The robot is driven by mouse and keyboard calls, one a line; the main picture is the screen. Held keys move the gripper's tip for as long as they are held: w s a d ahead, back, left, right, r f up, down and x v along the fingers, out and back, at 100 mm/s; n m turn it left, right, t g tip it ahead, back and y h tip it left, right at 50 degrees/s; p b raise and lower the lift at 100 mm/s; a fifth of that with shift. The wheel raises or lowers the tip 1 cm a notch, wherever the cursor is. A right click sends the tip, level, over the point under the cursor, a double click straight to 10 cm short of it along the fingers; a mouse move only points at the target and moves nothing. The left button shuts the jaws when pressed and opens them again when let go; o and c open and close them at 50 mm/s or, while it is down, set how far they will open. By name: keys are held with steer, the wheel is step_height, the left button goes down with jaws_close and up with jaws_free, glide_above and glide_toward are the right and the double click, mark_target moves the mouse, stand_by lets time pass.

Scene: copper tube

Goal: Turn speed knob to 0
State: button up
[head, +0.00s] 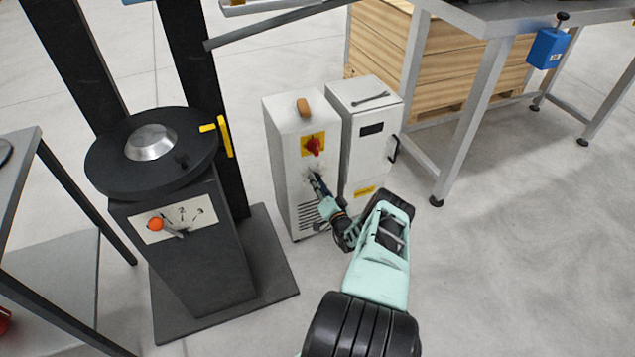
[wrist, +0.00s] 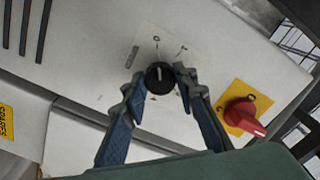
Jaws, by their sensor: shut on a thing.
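The speed knob (wrist: 160,77) is a small round black knob with a white line, on a pale marked plate (wrist: 147,47) on the front of a white cabinet (head: 288,180). In the wrist view its line points roughly up, towards a small round mark that looks like a 0. Another mark sits up and right of it. My gripper (wrist: 158,84) has its two blue fingers on either side of the knob, shut on it. In the head view my gripper (head: 318,186) reaches the cabinet front and the knob is hidden behind it.
A red switch on a yellow plate (wrist: 241,109) sits close beside the knob; it is above my gripper in the head view (head: 313,144). A second white cabinet (head: 365,135) stands to the right. A dark pedestal machine (head: 200,245) stands left. The floor at right is clear.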

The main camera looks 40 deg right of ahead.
stand_by(0.4)
steer(key=o, duration=1.2)
steer(key=shift+c, duration=0.2)
steer(key=shift+s, duration=0.1)
steer(key=v, duration=1.2)
